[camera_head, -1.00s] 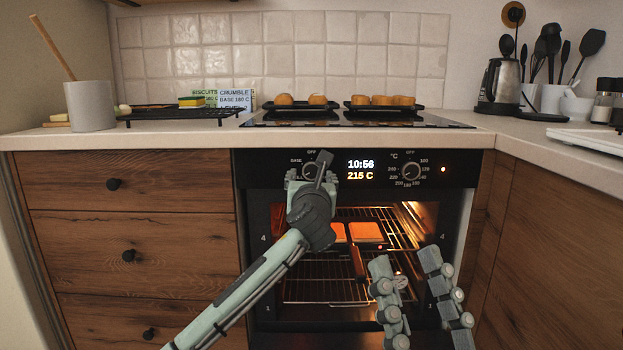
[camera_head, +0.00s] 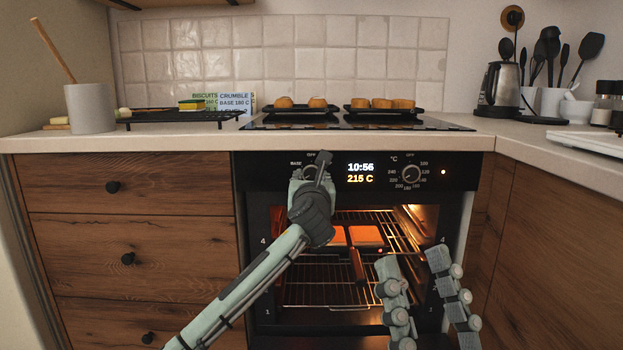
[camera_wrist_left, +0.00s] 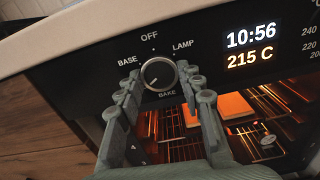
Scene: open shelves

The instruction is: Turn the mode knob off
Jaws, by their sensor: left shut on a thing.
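The mode knob (camera_wrist_left: 158,74) is a round dark dial on the oven panel, with OFF above it, BASE at upper left, LAMP at upper right and BAKE below. A light mark shows on its lower left part. My left gripper (camera_wrist_left: 159,88) is shut on the knob, one finger on each side. In the head view my left gripper (camera_head: 309,173) covers most of the knob. My right gripper (camera_head: 414,258) is open and empty, its two fingers apart in front of the oven's lower right part.
The display (camera_head: 360,173) reads 10:56 and 215 C, with a temperature knob (camera_head: 411,174) to its right. Below, the lit oven holds racks (camera_head: 330,290) and orange-looking slabs (camera_head: 366,235). Baking trays (camera_head: 384,108) with browned pieces stand on the cooktop above.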

